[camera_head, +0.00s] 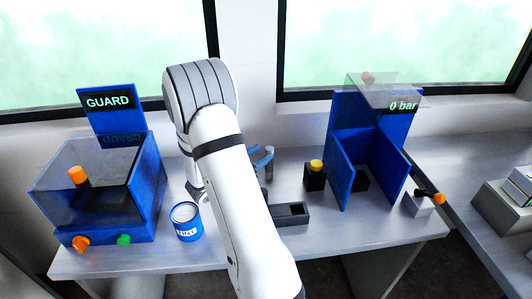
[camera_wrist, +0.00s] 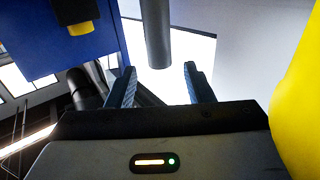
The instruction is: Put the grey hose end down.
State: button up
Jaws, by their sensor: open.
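The grey hose end appears as a plain grey cylinder (camera_wrist: 158,38) in the wrist view. It lies ahead of my gripper (camera_wrist: 160,86), in line with the gap between the two fingertips. The fingers are blue, spread apart, and no contact with the cylinder shows. In the head view my gripper (camera_head: 261,156) is mostly hidden behind my white arm, with blue fingers showing at its right side. A small grey upright piece (camera_head: 269,166) shows beside them, probably the same hose end. What it rests on is hidden.
A dark tray (camera_head: 292,214) lies right of my arm. A yellow-topped black block (camera_head: 315,176) and a blue open stand (camera_head: 345,178) are further right. A blue can (camera_head: 187,230) and the blue guard box (camera_head: 146,190) are left.

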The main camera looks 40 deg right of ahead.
jog(key=w+a+t+y, duration=0.1)
jog(key=a+t, duration=0.1)
jog(key=w+a+r+n+t+y, duration=0.1)
jog(key=w+a, duration=0.1)
jog(key=a, duration=0.1)
jog(key=w+a+r+n+t+y, duration=0.1)
jog(key=w+a+t+y, duration=0.1)
jog(key=a, duration=0.1)
jog(key=shift+w+t+b, duration=0.1)
jog(key=shift+t+b, duration=0.2)
jog(key=w+a+n+t+y, duration=0.1)
jog(key=w+a+r+n+t+y, duration=0.1)
jog(key=a+y, duration=0.1)
jog(key=a+r+t+y, duration=0.1)
jog(key=a, duration=0.1)
jog(key=shift+w+a+n, duration=0.1)
jog(key=shift+w+n, duration=0.3)
jog(key=s+a+r+n+y, duration=0.2)
jog(key=s+a+n+y, duration=0.1)
jog(key=a+y, duration=0.3)
jog(key=s+a+r+n+y, duration=0.2)
jog(key=a+n+y, duration=0.15)
jog(key=a, duration=0.35)
jog(key=s+a+n+g, duration=0.1)
jog(key=s+n+g, duration=0.4)
jog(key=s, duration=1.7)
jog(key=shift+a+f+n+g, duration=0.15)
jog(key=shift+n+g, duration=0.2)
jog(key=shift+g, duration=0.65)
jog(key=shift+y, duration=0.25)
